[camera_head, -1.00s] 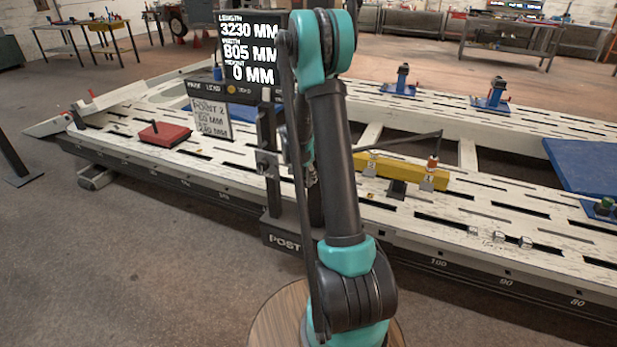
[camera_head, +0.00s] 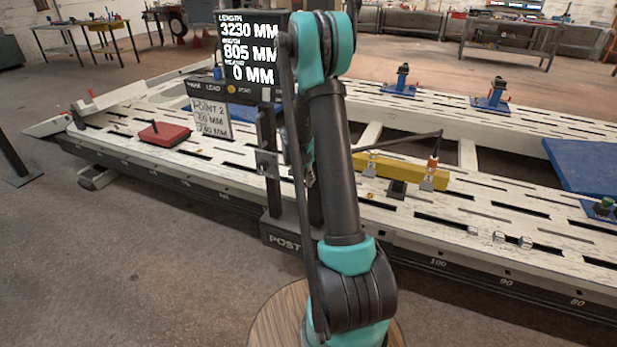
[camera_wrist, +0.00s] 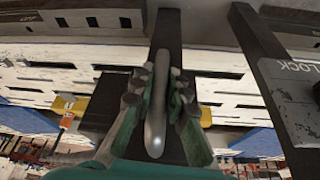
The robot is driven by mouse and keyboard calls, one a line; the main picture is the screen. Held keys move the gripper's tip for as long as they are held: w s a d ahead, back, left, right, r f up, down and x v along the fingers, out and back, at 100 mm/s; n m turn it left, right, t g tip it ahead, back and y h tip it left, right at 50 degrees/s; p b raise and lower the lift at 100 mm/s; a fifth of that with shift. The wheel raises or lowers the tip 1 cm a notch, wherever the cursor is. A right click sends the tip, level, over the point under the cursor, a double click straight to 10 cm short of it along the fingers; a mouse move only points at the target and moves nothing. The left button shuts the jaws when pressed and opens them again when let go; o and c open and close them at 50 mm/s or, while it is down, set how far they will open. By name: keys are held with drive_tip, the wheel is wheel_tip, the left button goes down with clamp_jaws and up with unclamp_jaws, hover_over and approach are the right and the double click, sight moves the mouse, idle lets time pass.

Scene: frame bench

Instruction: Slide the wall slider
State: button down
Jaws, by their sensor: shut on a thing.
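In the wrist view my gripper (camera_wrist: 158,92) has its two fingers on either side of a smooth grey handle (camera_wrist: 155,132), shut on it. The handle lies in front of a dark straight bar (camera_wrist: 168,28). I take this handle to be the slider's. In the head view my own arm hides most of the gripper and the handle. There, a dark upright post (camera_head: 268,165) with metal fittings stands just left of my arm.
A display screen (camera_head: 248,50) stands above the post, with a labelled panel below it. A long white slotted bench (camera_head: 480,215) runs behind my arm. A red block (camera_head: 165,133) and a yellow beam (camera_head: 400,172) lie on it. Open floor is at left.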

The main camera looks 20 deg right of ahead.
wheel_tip(320, 180, up, 17)
idle(0.5)
drive_tip(key=shift+f, duration=0.1)
drive_tip(key=c, duration=1.5)
unclamp_jaws()
drive_tip(key=v, duration=1.2)
drive_tip(key=s+a+f+n+y, duration=0.1)
drive_tip(key=s+a+f+n, duration=0.1)
drive_tip(key=s+f, duration=0.4)
drive_tip(key=s+a+f+n+t+y, duration=0.1)
drive_tip(key=s+a+f+n, duration=0.2)
drive_tip(key=s, duration=1.1)
drive_tip(key=s+a+f+n+y, duration=0.1)
drive_tip(key=s+a+f+n, duration=0.2)
drive_tip(key=s+f, duration=0.7)
drive_tip(key=shift+s+a+f+n+t+y, duration=0.15)
drive_tip(key=shift+s+n, duration=0.1)
drive_tip(key=shift+n, duration=0.4)
drive_tip(key=shift+s+d+r+n+t+y, duration=0.1)
drive_tip(key=shift+s+n+t+y, duration=0.1)
drive_tip(key=shift+n, duration=0.45)
